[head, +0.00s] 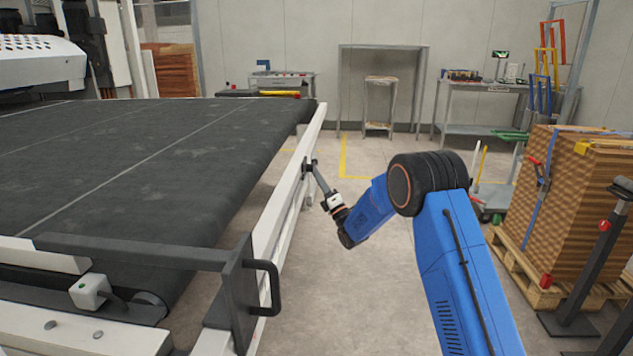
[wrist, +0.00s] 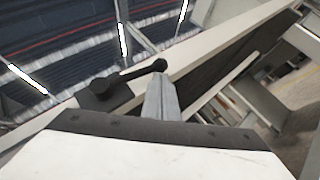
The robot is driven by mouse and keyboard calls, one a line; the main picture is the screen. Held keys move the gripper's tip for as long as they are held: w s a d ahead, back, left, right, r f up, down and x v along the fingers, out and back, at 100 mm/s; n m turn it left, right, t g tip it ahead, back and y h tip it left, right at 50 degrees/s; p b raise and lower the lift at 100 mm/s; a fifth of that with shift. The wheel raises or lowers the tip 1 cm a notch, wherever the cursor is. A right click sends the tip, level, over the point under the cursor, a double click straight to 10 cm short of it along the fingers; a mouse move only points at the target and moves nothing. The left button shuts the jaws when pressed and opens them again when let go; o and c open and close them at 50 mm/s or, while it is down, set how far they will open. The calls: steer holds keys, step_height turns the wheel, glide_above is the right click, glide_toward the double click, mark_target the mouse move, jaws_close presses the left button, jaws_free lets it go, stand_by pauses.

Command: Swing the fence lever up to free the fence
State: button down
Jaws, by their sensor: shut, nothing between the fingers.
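The fence lever (wrist: 130,76) is a black arm with a round knob at its end, on a dark pivot block in the wrist view. In that view the arm slants slightly up to the right. In the head view only a small dark part (head: 307,166) shows on the rail's outer side. My gripper (wrist: 161,80) is shut and empty, its fingertips just below the knob in the picture. I cannot tell if they touch it. My gripper (head: 316,168) also shows in the head view, close beside the white fence rail (head: 288,187).
A wide dark conveyor belt (head: 120,145) lies left of the rail. A dark bracket with a handle (head: 264,288) stands at the near end. A pallet of stacked boards (head: 580,205) stands at the right. The floor (head: 370,290) beside my arm is clear.

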steer(key=shift+w+r, duration=0.4)
steer(key=shift+r, duration=0.4)
